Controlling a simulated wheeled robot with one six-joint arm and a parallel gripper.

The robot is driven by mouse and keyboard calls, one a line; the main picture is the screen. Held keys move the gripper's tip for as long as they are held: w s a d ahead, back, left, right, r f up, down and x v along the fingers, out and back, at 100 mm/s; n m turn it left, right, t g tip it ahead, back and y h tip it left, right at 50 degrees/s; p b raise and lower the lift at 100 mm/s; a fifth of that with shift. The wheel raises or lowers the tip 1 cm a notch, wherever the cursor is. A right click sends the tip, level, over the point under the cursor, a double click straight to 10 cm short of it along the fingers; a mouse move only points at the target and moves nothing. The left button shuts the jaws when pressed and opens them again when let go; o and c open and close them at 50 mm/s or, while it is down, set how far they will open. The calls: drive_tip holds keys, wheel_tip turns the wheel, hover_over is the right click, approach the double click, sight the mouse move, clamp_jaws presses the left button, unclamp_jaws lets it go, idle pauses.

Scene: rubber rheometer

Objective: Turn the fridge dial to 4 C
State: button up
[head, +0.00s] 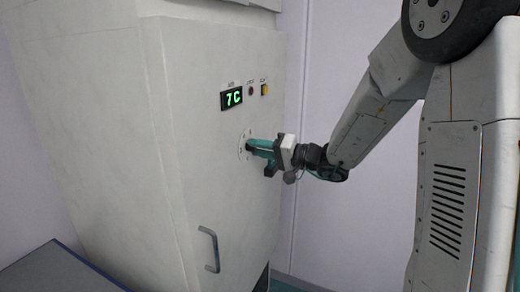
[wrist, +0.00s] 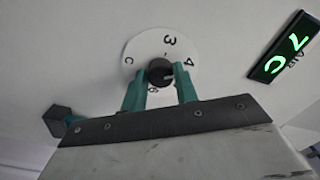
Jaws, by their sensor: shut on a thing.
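The fridge dial is a black knob (wrist: 160,72) on a white round plate (wrist: 143,47) with printed marks, among them 3, 4 and C. My gripper (wrist: 160,88) is shut on the knob, one teal finger on each side. In the head view my gripper (head: 252,148) is at the dial plate (head: 241,146) and hides most of it. The green display (head: 232,99) reads 7 C; it also shows tilted in the wrist view (wrist: 283,46).
The display, a small dark round part (head: 251,91) and a yellow button (head: 264,90) sit above the dial on the white fridge front (head: 190,150). A handle (head: 209,249) sticks out lower down. A dark flat surface (head: 55,272) is at the lower left.

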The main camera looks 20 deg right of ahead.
idle(0.4)
drive_tip(key=o, duration=1)
drive_tip(key=shift+c, duration=0.2)
drive_tip(key=shift+d, duration=0.1)
drive_tip(key=v, duration=0.7)
drive_tip(key=shift+s+d, duration=0.25)
drive_tip(key=shift+s, duration=0.05)
